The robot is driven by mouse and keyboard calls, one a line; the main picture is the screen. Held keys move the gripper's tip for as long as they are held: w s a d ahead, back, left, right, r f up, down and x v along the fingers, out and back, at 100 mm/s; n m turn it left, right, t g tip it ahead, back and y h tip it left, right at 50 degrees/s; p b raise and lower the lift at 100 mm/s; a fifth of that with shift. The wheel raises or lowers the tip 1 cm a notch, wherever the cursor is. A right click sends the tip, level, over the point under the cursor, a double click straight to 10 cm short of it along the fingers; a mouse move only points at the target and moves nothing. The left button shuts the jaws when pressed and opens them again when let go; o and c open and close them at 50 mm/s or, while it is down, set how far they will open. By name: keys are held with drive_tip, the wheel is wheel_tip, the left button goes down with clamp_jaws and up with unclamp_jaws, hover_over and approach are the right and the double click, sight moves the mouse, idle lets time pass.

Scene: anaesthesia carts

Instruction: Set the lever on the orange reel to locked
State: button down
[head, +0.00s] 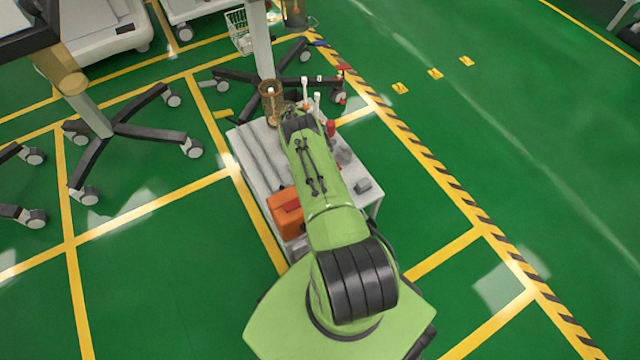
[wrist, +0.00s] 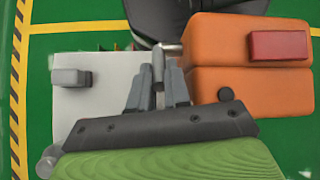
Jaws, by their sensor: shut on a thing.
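The orange reel (head: 285,212) is a boxy orange case on the left part of a light grey cart top, partly hidden by my arm in the head view. In the wrist view the orange reel (wrist: 215,50) is at right, with a red block on it and a dark round knob on its near side. A grey lever (wrist: 158,73) stands beside its left side, near a short grey rod. My gripper (wrist: 159,78) is shut on the lever, one finger on each side. In the head view my arm hides the gripper and the lever. I cannot read any lock marking.
The cart top (wrist: 95,115) also bears a small grey block (wrist: 70,78). In the head view a brown cylinder (head: 271,103) and a red-topped item (head: 330,128) stand at its far end. Wheeled stands (head: 125,130) are at left. Green floor at right is clear.

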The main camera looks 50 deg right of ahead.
drive_tip(key=shift+w+f+g, duration=0.1)
drive_tip(key=shift+g, duration=0.2)
idle(0.4)
drive_tip(key=c, duration=1.4)
unclamp_jaws()
wheel_tip(320, 180, up, 10)
drive_tip(key=p, duration=0.4)
drive_tip(key=shift+p, duration=0.3)
